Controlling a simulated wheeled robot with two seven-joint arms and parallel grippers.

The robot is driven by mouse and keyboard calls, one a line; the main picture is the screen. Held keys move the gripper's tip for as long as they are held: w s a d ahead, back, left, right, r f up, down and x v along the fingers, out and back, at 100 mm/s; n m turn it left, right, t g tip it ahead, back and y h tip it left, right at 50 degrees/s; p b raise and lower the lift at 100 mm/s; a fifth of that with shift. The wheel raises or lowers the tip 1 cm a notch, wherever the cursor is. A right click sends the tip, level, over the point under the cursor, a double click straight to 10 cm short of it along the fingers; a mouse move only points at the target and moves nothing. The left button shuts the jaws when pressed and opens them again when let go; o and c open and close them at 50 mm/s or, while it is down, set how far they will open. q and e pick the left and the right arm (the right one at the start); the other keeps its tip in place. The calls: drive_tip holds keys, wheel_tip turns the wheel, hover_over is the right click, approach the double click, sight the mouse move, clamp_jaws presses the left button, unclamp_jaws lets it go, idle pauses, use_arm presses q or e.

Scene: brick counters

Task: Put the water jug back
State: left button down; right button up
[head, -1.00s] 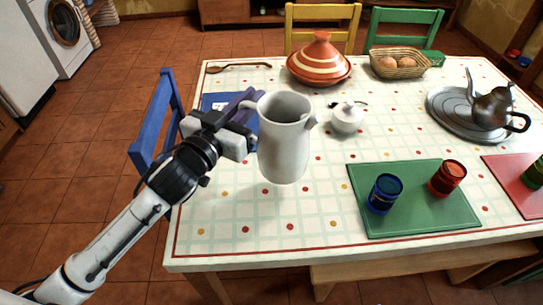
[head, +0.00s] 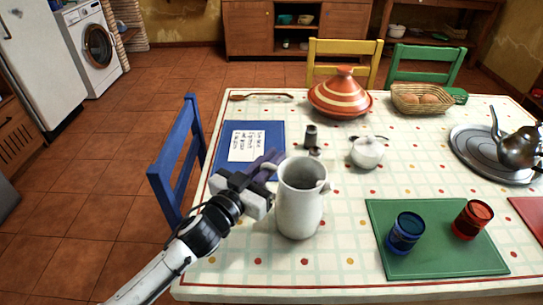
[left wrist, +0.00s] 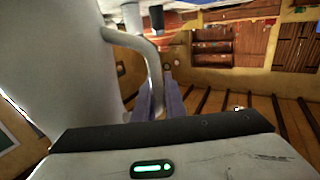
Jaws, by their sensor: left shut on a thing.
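The white water jug (head: 300,205) is upright over the near left part of the tiled table (head: 330,260). My left gripper (head: 266,168) is shut on its handle, on the jug's left side in the head view. I cannot tell whether the jug's base touches the table. In the left wrist view, the jug's pale body (left wrist: 65,65) fills the left side. Its curved handle (left wrist: 153,65) runs down between the fingers of the left gripper (left wrist: 160,98). My right gripper is not in view.
A green mat (head: 450,260) with a blue glass (head: 405,232) and a red glass (head: 473,218) lies to the right. Behind the jug are a small dark shaker (head: 311,136), a white sugar pot (head: 367,153) and a tagine (head: 340,97). A blue chair (head: 180,160) stands left.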

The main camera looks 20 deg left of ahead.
use_arm(q)
drive_tip(key=shift+r, duration=0.1)
drive_tip(key=c, duration=1.8)
unclamp_jaws()
drive_tip(key=shift+f, duration=0.2)
drive_tip(key=b+v, duration=0.1)
drive_tip(key=v, duration=0.9)
drive_tip(key=shift+s, duration=0.2)
